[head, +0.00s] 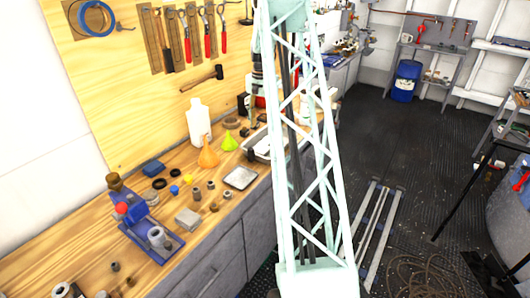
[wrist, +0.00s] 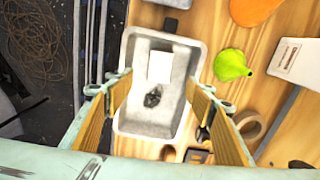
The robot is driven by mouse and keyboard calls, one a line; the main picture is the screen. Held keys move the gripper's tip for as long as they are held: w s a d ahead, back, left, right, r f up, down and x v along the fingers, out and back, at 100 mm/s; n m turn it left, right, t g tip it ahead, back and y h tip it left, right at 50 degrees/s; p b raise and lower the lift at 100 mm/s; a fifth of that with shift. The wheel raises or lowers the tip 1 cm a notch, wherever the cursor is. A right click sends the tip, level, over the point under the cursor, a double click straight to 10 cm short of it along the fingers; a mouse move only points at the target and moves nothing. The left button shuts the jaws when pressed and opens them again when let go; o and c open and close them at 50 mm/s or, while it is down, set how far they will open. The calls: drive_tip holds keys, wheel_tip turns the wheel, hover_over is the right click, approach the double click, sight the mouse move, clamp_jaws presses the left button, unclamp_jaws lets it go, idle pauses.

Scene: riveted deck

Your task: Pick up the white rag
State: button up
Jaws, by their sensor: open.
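A small white square, which looks like the white rag (wrist: 159,67), lies in a grey rectangular tray (wrist: 128,118) in the wrist view. A small dark object (wrist: 153,97) lies in the tray just below it. My gripper (wrist: 160,90) is open above the tray, its two yellow-padded fingers on the left and right, with nothing held between them. The rag lies between the finger lines, slightly beyond the tips in the picture. In the head view the tray (head: 250,150) is on the bench, partly hidden by my pale lattice column; the gripper is not clear there.
A green funnel (wrist: 231,65), an orange funnel (wrist: 252,9) and a white bottle (wrist: 297,64) are right of the tray. A brown ring (wrist: 248,125) is near the right finger. A blue vise (head: 145,228) and small parts crowd the bench's near end. Tools hang above.

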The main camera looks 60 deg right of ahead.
drive_tip(key=shift+f, duration=0.15)
hover_over(262, 149)
drive_tip(key=shift+d+f, duration=0.15)
drive_tip(key=shift+f, duration=4)
drive_tip(key=shift+f+b, duration=0.3)
drive_tip(key=shift+f, duration=2.3)
drive_tip(key=c, duration=0.9)
